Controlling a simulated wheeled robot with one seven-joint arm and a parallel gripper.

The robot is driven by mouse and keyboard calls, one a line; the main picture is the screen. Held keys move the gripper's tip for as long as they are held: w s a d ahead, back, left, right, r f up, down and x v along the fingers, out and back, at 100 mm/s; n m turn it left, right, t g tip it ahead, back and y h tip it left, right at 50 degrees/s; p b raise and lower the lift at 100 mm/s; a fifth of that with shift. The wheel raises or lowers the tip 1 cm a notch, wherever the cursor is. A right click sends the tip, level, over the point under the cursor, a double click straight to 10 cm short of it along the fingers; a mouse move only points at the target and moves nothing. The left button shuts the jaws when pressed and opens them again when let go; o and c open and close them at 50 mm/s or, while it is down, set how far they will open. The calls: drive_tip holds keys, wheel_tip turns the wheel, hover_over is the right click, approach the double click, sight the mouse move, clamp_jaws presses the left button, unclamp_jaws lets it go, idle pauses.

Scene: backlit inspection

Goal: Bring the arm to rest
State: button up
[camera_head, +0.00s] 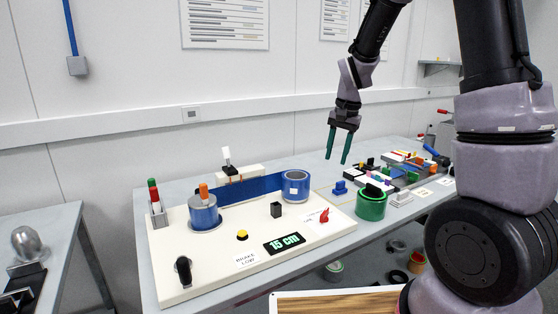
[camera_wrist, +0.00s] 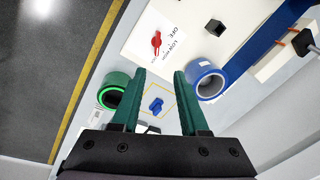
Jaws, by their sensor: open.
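My gripper (camera_head: 338,146) has two green fingers and hangs above the back of the grey bench in the head view. It is open and nothing is between its fingers. In the wrist view the open fingers (camera_wrist: 160,100) point over the bench, with a small blue piece (camera_wrist: 156,105) on a yellow-outlined square seen in the gap, below and apart from them. The blue piece also stands on the bench in the head view (camera_head: 340,188). My arm reaches down from the upper right.
Several small parts crowd the bench's right side. The air around my gripper is clear.

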drive_tip(key=s+d+r+n+t, duration=0.1)
drive_tip(key=s+d+r+t, duration=0.1)
drive_tip(key=s+r, duration=0.7)
drive_tip(key=s+d+r+n+t, duration=0.1)
drive_tip(key=s+r+t, duration=0.3)
drive_tip(key=s+r, duration=0.5)
drive_tip(key=s+d, duration=0.1)
drive_tip(key=s, duration=0.1)
drive_tip(key=shift+s+d+r+y, duration=0.3)
drive_tip(key=shift+s+d+y, duration=0.05)
drive_tip(key=shift+y, duration=0.05)
